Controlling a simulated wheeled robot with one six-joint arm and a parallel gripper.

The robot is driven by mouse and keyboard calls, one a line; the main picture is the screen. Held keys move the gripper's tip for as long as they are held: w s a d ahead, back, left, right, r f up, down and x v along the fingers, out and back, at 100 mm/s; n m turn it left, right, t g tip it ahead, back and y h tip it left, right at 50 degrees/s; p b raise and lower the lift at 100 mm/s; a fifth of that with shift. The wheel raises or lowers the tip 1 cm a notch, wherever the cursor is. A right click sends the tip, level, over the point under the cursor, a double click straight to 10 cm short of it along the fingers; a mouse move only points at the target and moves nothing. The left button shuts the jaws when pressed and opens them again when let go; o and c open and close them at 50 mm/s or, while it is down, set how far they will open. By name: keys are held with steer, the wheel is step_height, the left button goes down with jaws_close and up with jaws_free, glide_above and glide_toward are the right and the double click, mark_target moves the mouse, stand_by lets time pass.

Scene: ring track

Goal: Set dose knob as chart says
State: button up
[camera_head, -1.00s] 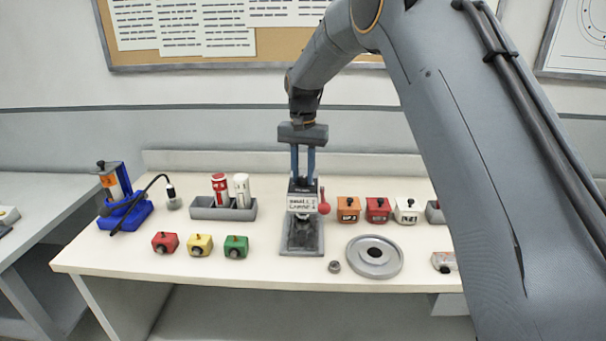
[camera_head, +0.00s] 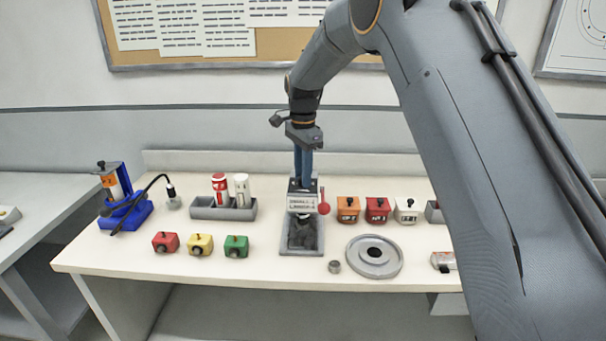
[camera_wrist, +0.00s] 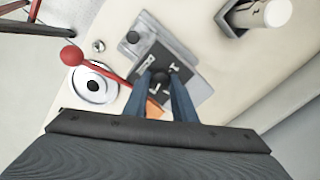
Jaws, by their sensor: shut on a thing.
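The dosing device (camera_head: 303,237) stands mid-table, a grey base with a dark upper block and a small white label (camera_head: 302,204). A red ball-ended lever (camera_head: 324,208) sticks out at its right side. My gripper (camera_head: 304,180) points down onto the device's top from above. In the wrist view my gripper (camera_wrist: 165,84) has its blue fingers shut on the dark round knob (camera_wrist: 160,76), on a black plate with white marks. The marks are too small to read. The fingers hide part of the knob. The red lever also shows in the wrist view (camera_wrist: 72,56).
Orange (camera_head: 347,210), red (camera_head: 377,210) and white (camera_head: 406,211) boxes stand right of the device. A round grey plate (camera_head: 374,257) and small metal cup (camera_head: 335,267) lie at front right. Small red, yellow and green boxes (camera_head: 236,247) and a bottle rack (camera_head: 222,212) are left. Sheets hang on the wall board (camera_head: 230,40).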

steer(key=shift+r+m, duration=0.1)
steer(key=shift+m, duration=0.2)
steer(key=o, duration=1)
steer(key=shift+o, duration=0.2)
step_height(320, 180, up, 8)
steer(key=shift+f+b, duration=0.15)
steer(key=shift+b, duration=1.1)
